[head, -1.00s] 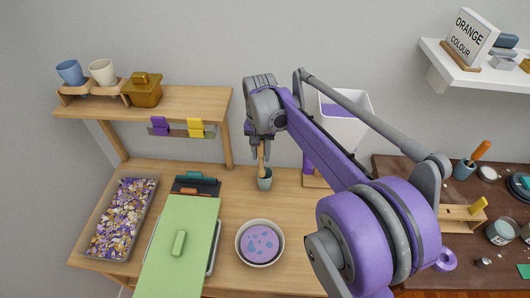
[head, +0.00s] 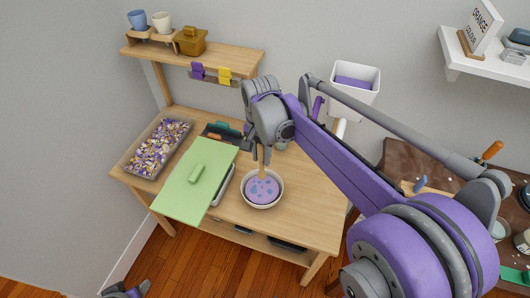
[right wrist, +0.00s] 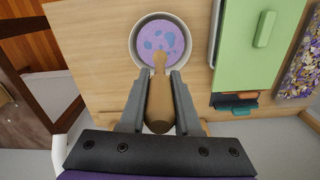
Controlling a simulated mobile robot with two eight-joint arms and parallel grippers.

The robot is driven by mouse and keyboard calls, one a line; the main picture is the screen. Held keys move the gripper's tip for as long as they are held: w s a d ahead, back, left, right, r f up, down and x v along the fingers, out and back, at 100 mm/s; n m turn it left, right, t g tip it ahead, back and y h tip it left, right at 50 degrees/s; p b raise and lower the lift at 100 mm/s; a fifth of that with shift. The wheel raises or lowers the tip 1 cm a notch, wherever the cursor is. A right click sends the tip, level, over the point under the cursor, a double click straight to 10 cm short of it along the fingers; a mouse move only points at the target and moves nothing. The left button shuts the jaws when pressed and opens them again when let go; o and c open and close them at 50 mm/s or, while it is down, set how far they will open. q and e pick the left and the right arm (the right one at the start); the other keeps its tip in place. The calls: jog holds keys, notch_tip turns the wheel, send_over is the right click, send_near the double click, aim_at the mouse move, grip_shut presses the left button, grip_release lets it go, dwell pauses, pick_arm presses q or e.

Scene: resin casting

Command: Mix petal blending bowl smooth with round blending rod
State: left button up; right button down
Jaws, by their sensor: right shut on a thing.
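The petal blending bowl (head: 279,199) is a pale round bowl on the wooden table, holding a lilac mix with blue patches (head: 262,190). It also shows at the top of the right wrist view (right wrist: 136,58). My right gripper (head: 262,148) is shut on the wooden round blending rod (head: 262,168). The rod points down, its tip at the bowl's far side in the head view; I cannot tell if it touches the mix. In the right wrist view the rod (right wrist: 160,95) sits between both fingers. Part of my left gripper (head: 125,291) shows at the bottom left; its fingers are unclear.
A green board (head: 185,200) lies left of the bowl, beside a tray of coloured chips (head: 130,166). A raised shelf (head: 225,59) stands at the back, with cups and a brown pot. Bare table (head: 315,205) lies right of the bowl.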

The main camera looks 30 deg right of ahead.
aim_at(262, 170)
jog(key=shift+w+f+b, duration=0.15)
jog(key=shift+f+b, duration=0.25)
jog(key=shift+f, duration=0.3)
jog(key=shift+f+b, duration=0.95)
jog(key=shift+f, duration=0.5)
jog(key=shift+f+b, duration=1.85)
jog(key=shift+f, duration=1.05)
